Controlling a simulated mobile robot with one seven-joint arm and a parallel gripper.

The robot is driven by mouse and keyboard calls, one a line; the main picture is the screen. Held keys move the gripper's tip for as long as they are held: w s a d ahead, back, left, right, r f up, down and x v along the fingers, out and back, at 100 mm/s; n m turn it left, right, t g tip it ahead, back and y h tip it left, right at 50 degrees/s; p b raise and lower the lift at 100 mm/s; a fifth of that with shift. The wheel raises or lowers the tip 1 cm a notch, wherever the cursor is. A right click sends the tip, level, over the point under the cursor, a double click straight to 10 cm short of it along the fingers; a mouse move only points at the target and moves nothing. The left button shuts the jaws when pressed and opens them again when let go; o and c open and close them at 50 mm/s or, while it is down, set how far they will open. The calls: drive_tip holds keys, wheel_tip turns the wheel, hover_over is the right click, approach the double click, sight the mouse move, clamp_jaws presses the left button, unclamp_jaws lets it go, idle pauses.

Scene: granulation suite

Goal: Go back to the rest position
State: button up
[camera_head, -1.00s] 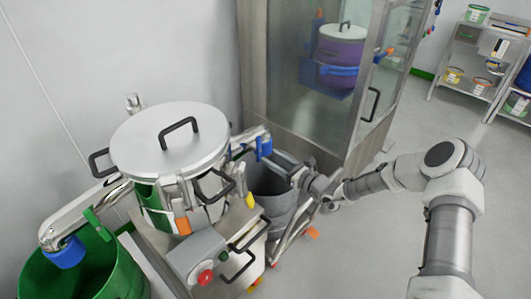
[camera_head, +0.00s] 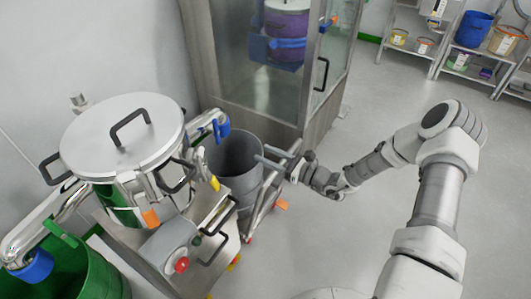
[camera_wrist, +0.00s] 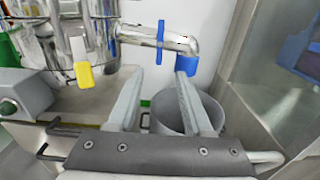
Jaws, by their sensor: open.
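My gripper (camera_head: 277,158) is in the head view, reaching left from my arm, near the rim of the grey bin (camera_head: 236,165). Its two fingers stand apart with nothing between them. In the wrist view the fingers of my gripper (camera_wrist: 160,105) point toward the blue-ended outlet pipe (camera_wrist: 186,62) and the grey bin (camera_wrist: 178,115). I cannot tell whether a finger touches the bin's rim.
A steel vessel with a lid (camera_head: 122,135) stands on a cart with a red button (camera_head: 182,265). A green bin (camera_head: 80,280) is at lower left. A glass-doored cabinet (camera_head: 265,85) stands behind. Shelves (camera_head: 440,45) are at upper right. The floor at right is clear.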

drive_tip(key=shift+r, duration=0.1)
drive_tip(key=s+r+n+g+h+p, duration=0.2)
drive_tip(key=s+r+n+g, duration=0.3)
drive_tip(key=s+r+n, duration=0.3)
drive_tip(key=s+r+n+g+h+p, duration=0.3)
drive_tip(key=s+r+n+g, duration=0.3)
drive_tip(key=r, duration=0.5)
drive_tip(key=s+d+r+n+t+h+p, duration=0.2)
drive_tip(key=s+d+r+n+h, duration=0.3)
drive_tip(key=r, duration=0.5)
drive_tip(key=s+d+r+n+t+h+p, duration=0.3)
drive_tip(key=s+d+r+n+t+h, duration=0.2)
drive_tip(key=s+d+r, duration=0.4)
drive_tip(key=shift+s+d+r, duration=0.35)
drive_tip(key=shift+s+r, duration=0.15)
drive_tip(key=shift+s, duration=0.15)
drive_tip(key=shift+a, duration=0.15)
